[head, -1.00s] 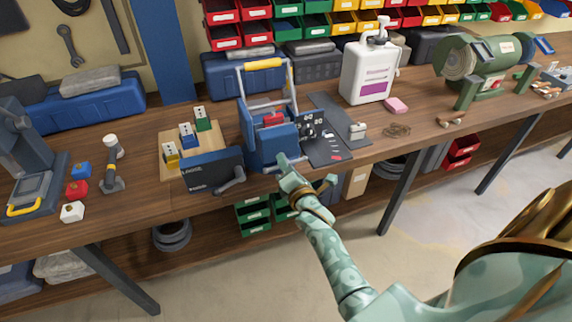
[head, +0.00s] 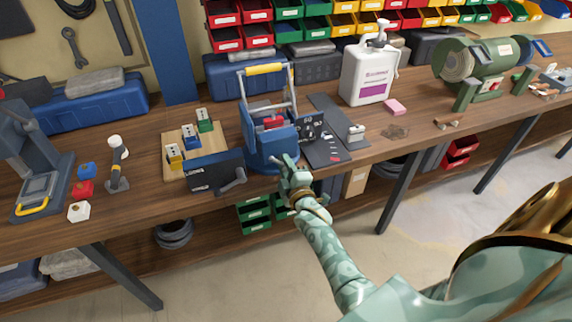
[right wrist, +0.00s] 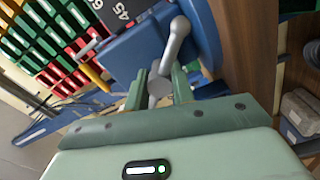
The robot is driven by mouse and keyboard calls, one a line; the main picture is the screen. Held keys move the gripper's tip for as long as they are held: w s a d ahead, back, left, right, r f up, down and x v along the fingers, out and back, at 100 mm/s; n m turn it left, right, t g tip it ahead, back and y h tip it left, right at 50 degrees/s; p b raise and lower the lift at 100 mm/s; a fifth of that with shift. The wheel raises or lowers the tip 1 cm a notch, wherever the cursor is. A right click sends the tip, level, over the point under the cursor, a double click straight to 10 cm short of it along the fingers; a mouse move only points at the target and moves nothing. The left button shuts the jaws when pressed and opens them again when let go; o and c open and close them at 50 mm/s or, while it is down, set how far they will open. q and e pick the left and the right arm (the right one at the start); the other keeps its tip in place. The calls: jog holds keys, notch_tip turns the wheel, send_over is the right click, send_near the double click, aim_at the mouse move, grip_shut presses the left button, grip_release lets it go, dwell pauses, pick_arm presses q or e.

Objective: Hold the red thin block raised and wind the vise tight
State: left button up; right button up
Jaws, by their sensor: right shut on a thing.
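A blue vise (head: 262,152) stands at the bench's front edge in the head view. A red block (head: 273,122) shows in the upper part of the vise; how it is held there is too small to tell. My right gripper (head: 285,166) is at the vise's front, low down. In the right wrist view its green fingers (right wrist: 159,88) are shut on the grey metal crank handle (right wrist: 172,48) of the vise, whose blue body (right wrist: 205,35) is just beyond. My left gripper is not in view.
A dark box with a crank (head: 215,172) and a wooden board (head: 190,150) with coloured sockets stand left of the vise. A dark panel (head: 335,130) lies to its right, near a white jug (head: 368,75). Loose blocks (head: 82,190) lie farther left.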

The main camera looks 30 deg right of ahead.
jog(key=m+p, duration=0.1)
jog(key=m, duration=0.4)
jog(key=shift+s+f+m+p, duration=0.1)
jog(key=shift+m+p, duration=0.2)
jog(key=shift+a+f+m+p, duration=0.15)
jog(key=shift+m+p, duration=0.35)
jog(key=shift+m, duration=1.4)
jog(key=shift+f, duration=0.1)
jog(key=shift+s, duration=0.1)
jog(key=o, duration=1)
jog(key=shift+r, duration=0.25)
